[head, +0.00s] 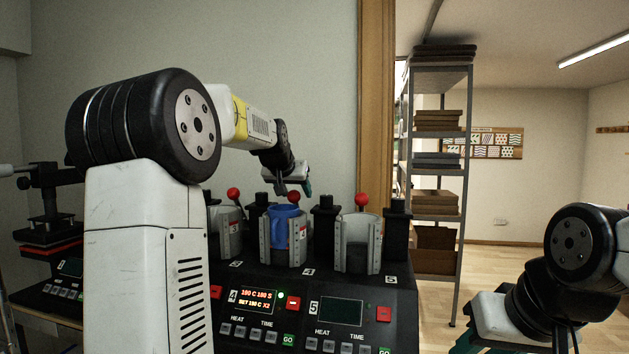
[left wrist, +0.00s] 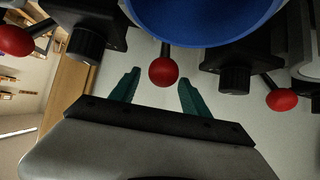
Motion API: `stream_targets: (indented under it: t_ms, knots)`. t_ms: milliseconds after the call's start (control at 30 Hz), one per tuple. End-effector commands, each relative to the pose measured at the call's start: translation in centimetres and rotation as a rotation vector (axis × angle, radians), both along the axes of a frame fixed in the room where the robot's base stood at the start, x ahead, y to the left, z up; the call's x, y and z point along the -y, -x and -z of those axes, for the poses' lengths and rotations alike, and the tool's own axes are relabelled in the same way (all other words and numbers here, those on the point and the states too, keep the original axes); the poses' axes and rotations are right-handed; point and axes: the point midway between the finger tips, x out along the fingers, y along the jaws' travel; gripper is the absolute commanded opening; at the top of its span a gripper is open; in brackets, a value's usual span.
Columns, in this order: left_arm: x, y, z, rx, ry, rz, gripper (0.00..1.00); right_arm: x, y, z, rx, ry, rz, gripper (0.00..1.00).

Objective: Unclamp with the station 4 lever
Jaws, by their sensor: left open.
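The station 4 press (head: 266,240) holds a blue mug (head: 286,228) between its metal clamp plates. Its lever ends in a red ball knob (head: 294,197), above and behind the mug. My left gripper (head: 292,187) is open at this knob. In the left wrist view the knob (left wrist: 163,72) sits between the teal fingertips of the left gripper (left wrist: 158,82), with a gap on each side; the blue mug (left wrist: 205,15) is beyond it. The station 4 panel (head: 255,300) has a lit display and a green light.
The station 5 press (head: 357,242) stands empty to the right, with its own red knob (head: 362,199) and a dark display. Another red-knobbed press (head: 229,232) stands close on the left. Black posts (head: 324,218) flank the levers. A shelf rack (head: 437,150) is behind, right.

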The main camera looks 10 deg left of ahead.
Motion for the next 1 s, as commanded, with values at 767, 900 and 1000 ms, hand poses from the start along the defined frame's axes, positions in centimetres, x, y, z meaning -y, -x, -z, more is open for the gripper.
stream_targets:
  t_ms: [767,900,1000]
  knots:
    - [0.0,1.6,-6.2,0.001,0.000,0.000,0.55,0.0,0.0,0.0,0.000,0.000,0.000,0.36]
    - [0.0,1.6,-6.1,0.001,0.000,0.000,0.55,0.0,0.0,0.0,0.000,0.000,0.000,0.36]
    - [0.0,1.6,-6.2,0.001,0.000,0.000,0.55,0.0,0.0,0.0,0.000,0.000,0.000,0.36]
